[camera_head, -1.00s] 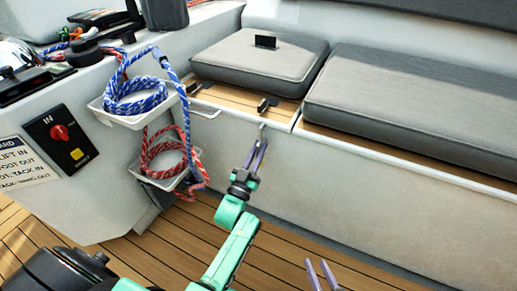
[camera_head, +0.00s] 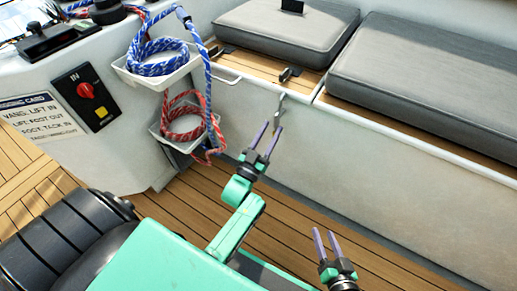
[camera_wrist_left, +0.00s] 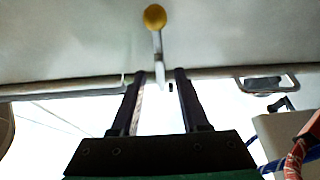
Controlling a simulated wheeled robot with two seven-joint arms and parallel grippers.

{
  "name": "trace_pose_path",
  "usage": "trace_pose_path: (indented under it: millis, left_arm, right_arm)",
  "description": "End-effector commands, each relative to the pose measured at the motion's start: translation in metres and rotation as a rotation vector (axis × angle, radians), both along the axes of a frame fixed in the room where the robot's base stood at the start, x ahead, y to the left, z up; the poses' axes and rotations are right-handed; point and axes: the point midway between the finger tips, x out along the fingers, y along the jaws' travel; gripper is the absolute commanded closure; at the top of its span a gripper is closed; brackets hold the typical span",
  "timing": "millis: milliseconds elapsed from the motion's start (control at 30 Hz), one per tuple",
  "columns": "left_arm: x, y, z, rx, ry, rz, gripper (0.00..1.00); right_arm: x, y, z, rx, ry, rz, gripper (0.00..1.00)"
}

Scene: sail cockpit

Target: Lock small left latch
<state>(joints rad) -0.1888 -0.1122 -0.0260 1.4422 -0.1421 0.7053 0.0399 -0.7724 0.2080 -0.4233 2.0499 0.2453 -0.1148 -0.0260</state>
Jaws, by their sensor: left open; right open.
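A small metal latch (camera_head: 280,105) sits on the white front of the bench locker, just below its top edge. In the left wrist view it is a thin metal lever (camera_wrist_left: 157,43) with a yellow ball knob (camera_wrist_left: 154,17), standing ahead of the fingertips and roughly between them. My left gripper (camera_head: 269,138) is open and empty, just below the latch in the head view; its dark fingers also show in the left wrist view (camera_wrist_left: 161,75). Contact with the latch is not visible. My right gripper (camera_head: 325,244) is open and empty above the floor, away from the bench.
Left of the latch are a bar handle (camera_head: 226,77) and white trays with blue rope (camera_head: 155,57) and red rope (camera_head: 183,122). Black fittings (camera_head: 289,73) sit on the wooden locker top by a grey cushion (camera_head: 285,30). The wooden floor (camera_head: 300,200) is clear.

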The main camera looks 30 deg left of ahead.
Motion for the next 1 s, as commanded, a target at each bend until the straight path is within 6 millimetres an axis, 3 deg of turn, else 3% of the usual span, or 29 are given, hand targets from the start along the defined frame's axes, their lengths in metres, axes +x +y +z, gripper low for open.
trace_pose_path:
  millis: [200,400,1000]
  left_arm:
    - [-0.058,0.003,-0.023,0.002,0.007,-0.001,0.55]
    - [-0.091,0.005,-0.037,0.001,0.003,-0.001,0.55]
    - [-0.094,0.004,-0.04,-0.001,0.011,-0.004,0.55]
  right_arm:
    - [0.002,-0.001,0.019,-0.011,0.006,0.01,0.5]
    - [0.001,-0.002,0.021,-0.024,0.016,0.017,0.5]
    - [-0.001,0.001,0.019,-0.013,0.025,0.013,0.5]
